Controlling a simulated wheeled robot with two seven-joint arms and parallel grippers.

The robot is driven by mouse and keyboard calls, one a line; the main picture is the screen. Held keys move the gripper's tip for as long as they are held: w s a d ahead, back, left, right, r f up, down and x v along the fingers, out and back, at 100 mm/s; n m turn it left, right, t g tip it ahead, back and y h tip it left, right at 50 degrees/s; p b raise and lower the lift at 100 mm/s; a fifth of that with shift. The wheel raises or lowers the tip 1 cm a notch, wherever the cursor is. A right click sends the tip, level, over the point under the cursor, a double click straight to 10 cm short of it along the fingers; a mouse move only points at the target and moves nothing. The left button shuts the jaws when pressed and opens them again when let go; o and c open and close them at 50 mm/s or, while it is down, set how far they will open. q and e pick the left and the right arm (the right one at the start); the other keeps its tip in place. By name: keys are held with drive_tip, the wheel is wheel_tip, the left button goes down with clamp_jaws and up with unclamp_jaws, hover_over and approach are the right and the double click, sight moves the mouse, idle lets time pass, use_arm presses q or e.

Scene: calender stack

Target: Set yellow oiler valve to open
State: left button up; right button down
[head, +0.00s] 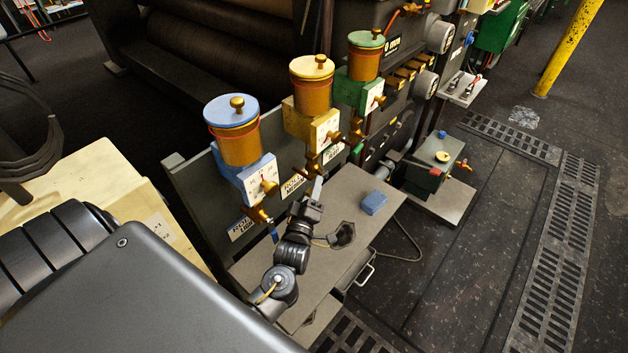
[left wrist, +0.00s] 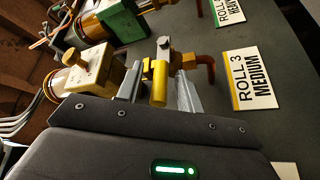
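The yellow oiler (head: 311,82) has an amber jar with a pale yellow lid and a yellow block below it. It stands between a blue and a green oiler. In the left wrist view its yellow block (left wrist: 92,70) is at the left, with a brass valve and a yellow cylindrical handle (left wrist: 159,84) beside it. My left gripper (head: 318,188) is just below this oiler. In the left wrist view the fingers of the left gripper (left wrist: 158,92) are apart, one on each side of the handle. Gaps seem to show; contact cannot be told. My right gripper is not in view.
The blue oiler (head: 240,130) and green oiler (head: 363,65) stand close on either side. A "ROLL 3 MEDIUM" label (left wrist: 254,80) is on the panel beside the valve. A blue block (head: 374,203) lies on the grey bench top (head: 345,265).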

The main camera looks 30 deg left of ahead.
use_arm(q)
drive_tip(key=shift+x, duration=0.8)
drive_tip(key=shift+c, duration=0.5)
clamp_jaws()
